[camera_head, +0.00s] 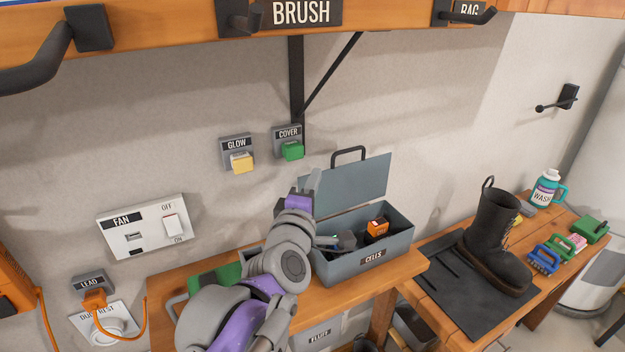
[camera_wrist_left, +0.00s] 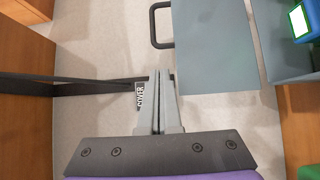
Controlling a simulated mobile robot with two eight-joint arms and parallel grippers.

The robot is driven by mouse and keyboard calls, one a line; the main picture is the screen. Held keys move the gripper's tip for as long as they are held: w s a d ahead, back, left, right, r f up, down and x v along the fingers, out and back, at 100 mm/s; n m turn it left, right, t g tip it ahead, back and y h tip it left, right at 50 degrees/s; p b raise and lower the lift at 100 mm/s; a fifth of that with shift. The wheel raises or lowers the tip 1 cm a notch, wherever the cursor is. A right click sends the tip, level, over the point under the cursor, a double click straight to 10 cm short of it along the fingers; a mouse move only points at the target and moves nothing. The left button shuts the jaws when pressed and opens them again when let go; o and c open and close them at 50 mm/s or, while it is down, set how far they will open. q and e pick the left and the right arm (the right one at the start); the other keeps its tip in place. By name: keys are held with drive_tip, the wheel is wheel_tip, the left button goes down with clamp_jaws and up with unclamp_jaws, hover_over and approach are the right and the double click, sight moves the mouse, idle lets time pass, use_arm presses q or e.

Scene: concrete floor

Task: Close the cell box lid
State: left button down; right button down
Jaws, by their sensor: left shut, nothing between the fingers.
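The cell box (camera_head: 362,263) is a grey-blue metal box labelled CELLS on the wooden bench. Its lid (camera_head: 355,182) stands open, tilted up at the back, with a black handle (camera_head: 348,151) on its far edge. My left gripper (camera_head: 316,180) is raised in front of the lid's left part in the head view. In the left wrist view, the shut, empty fingers (camera_wrist_left: 162,92) are left of the lid (camera_wrist_left: 213,50), with the handle (camera_wrist_left: 158,25) just beyond. I see a gap there between fingers and lid. My right gripper is not in view.
An orange-and-black item (camera_head: 377,228) and dark items lie inside the box. A green object (camera_head: 216,277) lies left of it. A black boot (camera_head: 491,232) stands on a dark mat (camera_head: 470,292) at right. GLOW and COVER switches (camera_head: 288,142) are on the wall behind.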

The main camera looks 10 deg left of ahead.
use_arm(q)
hover_over(322, 185)
drive_tip(key=shift+w, duration=0.15)
idle(0.5)
drive_tip(key=shift+s+d+m, duration=0.3)
drive_tip(key=shift+s+d, duration=0.05)
drive_tip(key=shift+s, duration=0.15)
